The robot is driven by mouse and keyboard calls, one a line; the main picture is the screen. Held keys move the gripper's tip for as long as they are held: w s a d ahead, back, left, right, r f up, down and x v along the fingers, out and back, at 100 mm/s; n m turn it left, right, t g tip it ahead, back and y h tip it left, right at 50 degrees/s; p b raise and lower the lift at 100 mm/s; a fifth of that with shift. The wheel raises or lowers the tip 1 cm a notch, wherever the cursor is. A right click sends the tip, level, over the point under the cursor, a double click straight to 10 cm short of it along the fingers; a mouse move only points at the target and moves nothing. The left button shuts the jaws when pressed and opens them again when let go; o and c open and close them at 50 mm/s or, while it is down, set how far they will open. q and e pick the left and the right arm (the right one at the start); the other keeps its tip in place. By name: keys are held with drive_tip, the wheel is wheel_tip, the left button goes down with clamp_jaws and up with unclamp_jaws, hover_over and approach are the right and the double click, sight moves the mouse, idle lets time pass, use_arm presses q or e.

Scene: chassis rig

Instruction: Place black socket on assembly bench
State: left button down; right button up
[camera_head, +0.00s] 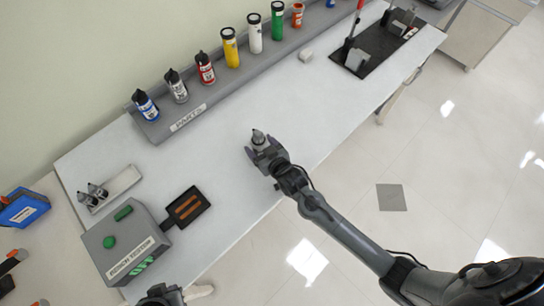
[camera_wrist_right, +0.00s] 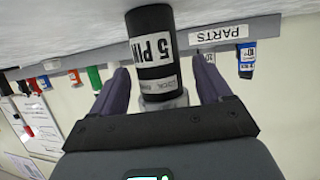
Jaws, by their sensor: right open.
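The black socket, labelled "5 PIN", shows in the right wrist view (camera_wrist_right: 153,62) as a black cylinder with a grey end. In the head view the socket (camera_head: 258,136) stands at the middle of the white assembly bench (camera_head: 230,190), its dark tip up. My right gripper (camera_head: 260,148) is open, with one purple-grey finger on each side of the socket; a gap shows on at least one side. A dark part at the bottom edge looks like my left gripper (camera_head: 162,294); its jaws cannot be made out.
A grey parts rack (camera_head: 220,86) with several coloured bottles runs along the back. A bench tester (camera_head: 122,243) and a small tray (camera_head: 122,181) with two dark-tipped pieces stand at left. A black fixture (camera_head: 372,48) is at the far right. Bench around the socket is clear.

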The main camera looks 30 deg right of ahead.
drive_tip(key=s+d+r+g, duration=0.1)
drive_tip(key=s+g, duration=0.2)
drive_tip(key=s, duration=0.6)
drive_tip(key=s+d+r+g, duration=0.1)
drive_tip(key=s+g, duration=0.3)
drive_tip(key=s, duration=0.6)
drive_tip(key=s+d+r+n+g+h, duration=0.1)
drive_tip(key=s+d+g, duration=0.1)
drive_tip(key=s, duration=0.7)
drive_tip(key=shift+s+d+r+g+p, duration=0.3)
drive_tip(key=shift+s+r+g+p, duration=0.1)
drive_tip(key=shift+g, duration=0.3)
wheel_tip(320, 180, up, 24)
drive_tip(key=p, duration=2.4)
